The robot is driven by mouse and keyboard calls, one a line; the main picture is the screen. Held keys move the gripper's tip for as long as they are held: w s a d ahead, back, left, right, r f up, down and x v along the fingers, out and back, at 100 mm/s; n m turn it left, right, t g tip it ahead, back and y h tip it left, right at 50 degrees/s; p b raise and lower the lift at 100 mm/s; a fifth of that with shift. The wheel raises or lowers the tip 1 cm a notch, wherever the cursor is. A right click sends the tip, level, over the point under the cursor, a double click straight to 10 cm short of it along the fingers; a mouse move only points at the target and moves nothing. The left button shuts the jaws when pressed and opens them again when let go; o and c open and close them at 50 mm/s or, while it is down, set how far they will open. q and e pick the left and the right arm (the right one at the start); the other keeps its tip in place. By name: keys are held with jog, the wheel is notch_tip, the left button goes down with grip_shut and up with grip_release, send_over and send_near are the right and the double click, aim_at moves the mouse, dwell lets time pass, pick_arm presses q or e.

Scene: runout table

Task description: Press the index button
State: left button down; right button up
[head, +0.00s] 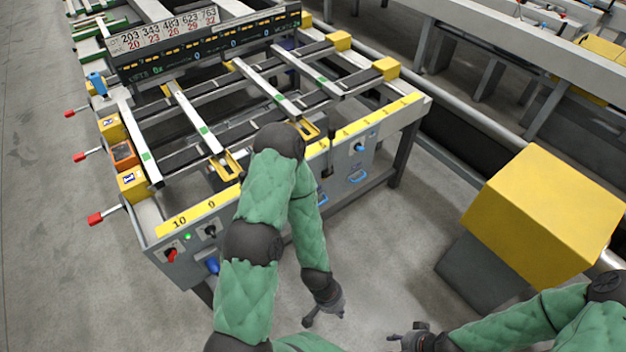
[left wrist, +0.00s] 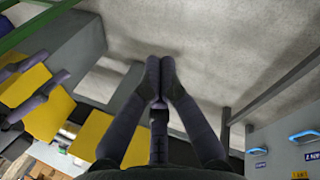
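The table's front control panel (head: 340,160) shows in the head view, partly hidden behind my left arm. It carries a red knob (head: 171,255), a small green light (head: 187,237), a black knob (head: 210,231) and a blue knob (head: 360,146). I cannot tell which control is the index button. My left gripper (head: 326,312) hangs low in front of the panel, apart from it. In the left wrist view its fingertips (left wrist: 159,82) meet with nothing between them. My right gripper (head: 402,338) is at the bottom edge, empty as far as I see; its opening is unclear.
Blue handles (left wrist: 305,134) sit on the panel in the left wrist view. A large yellow box (head: 545,215) on a grey base stands at the right. Red-tipped levers (head: 96,218) stick out from the table's left side. Bare floor lies between panel and yellow box.

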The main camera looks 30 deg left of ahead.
pick_arm(q)
jog(key=shift+a, duration=0.1)
pick_arm(e)
jog(key=shift+s+a, duration=0.1)
jog(key=shift+o, duration=0.9)
pick_arm(q)
jog(key=w+a+f+n+t+y+b, duration=0.1)
jog(key=w+a+f+n+t+b, duration=0.15)
jog(key=w, duration=0.35)
jog(key=w+a+f+n+t+y+b, duration=0.1)
jog(key=w+a+n+t, duration=0.15)
jog(key=w, duration=0.35)
jog(key=w+a+f+n+t+y+b, duration=0.1)
jog(key=w+a+n, duration=0.25)
jog(key=w, duration=0.25)
jog(key=w+a+r+n+t+y+b, duration=0.2)
jog(key=w+a+r+n+t+y, duration=0.1)
jog(key=w+a+n, duration=0.3)
jog(key=w+a+r+n+t+y+b, duration=0.3)
jog(key=w+a+n+t+y, duration=0.1)
jog(key=w+a+n, duration=0.3)
jog(key=shift+a+r, duration=0.15)
jog(key=shift+a, duration=0.8)
pick_arm(e)
notch_tip(320, 180, down, 9)
jog(key=shift+f, duration=0.2)
pick_arm(q)
jog(key=shift+w+a+n+t, duration=0.1)
jog(key=shift+n+t, duration=0.15)
jog(key=shift+t, duration=0.05)
